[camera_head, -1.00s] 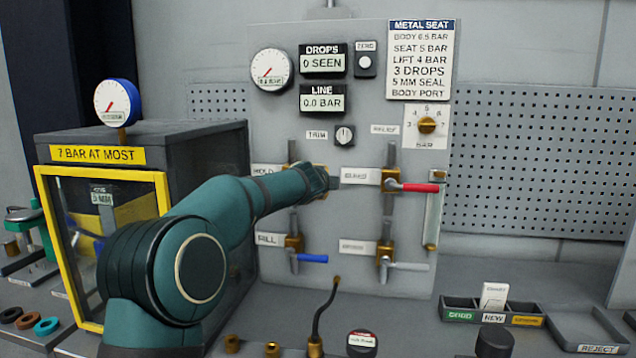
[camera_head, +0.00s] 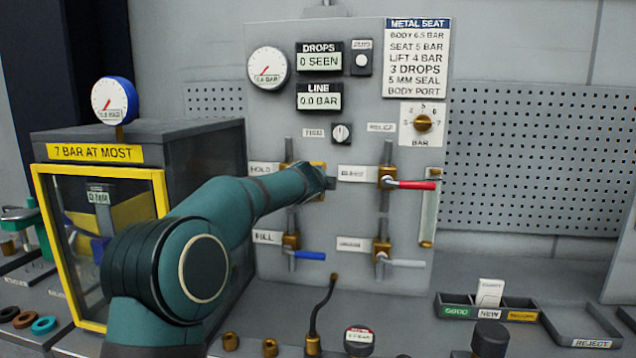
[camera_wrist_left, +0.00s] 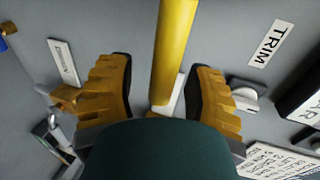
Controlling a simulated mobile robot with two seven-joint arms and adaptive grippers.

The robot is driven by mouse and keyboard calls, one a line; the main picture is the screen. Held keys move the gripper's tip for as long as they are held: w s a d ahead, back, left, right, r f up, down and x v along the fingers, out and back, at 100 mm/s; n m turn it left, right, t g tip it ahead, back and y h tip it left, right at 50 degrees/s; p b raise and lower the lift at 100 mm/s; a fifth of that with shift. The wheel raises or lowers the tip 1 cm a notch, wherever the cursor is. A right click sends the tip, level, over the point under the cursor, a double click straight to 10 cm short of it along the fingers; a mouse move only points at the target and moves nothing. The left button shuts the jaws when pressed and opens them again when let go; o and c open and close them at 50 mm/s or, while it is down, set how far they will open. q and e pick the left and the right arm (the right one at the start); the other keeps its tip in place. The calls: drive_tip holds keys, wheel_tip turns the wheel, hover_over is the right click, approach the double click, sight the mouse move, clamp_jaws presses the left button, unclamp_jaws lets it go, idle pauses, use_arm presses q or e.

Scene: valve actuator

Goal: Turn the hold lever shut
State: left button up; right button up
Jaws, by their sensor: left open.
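My left gripper (camera_wrist_left: 160,88) is open, one ridged finger on each side of the handle. Gaps show on both sides, so it is not clamped. In the head view my teal arm hides most of the lever and the gripper (camera_head: 322,180). My right gripper is not in view.
The bleed valve's red lever (camera_head: 410,184) is close on the right. The blue fill lever (camera_head: 310,255) is below. The trim knob (camera_head: 341,133) is above and also shows beside a finger in the wrist view (camera_wrist_left: 243,96). A yellow-framed box (camera_head: 105,172) stands left.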

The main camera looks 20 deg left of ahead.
use_arm(q)
drive_tip(key=shift+s, duration=0.1)
drive_tip(key=v, duration=1.2)
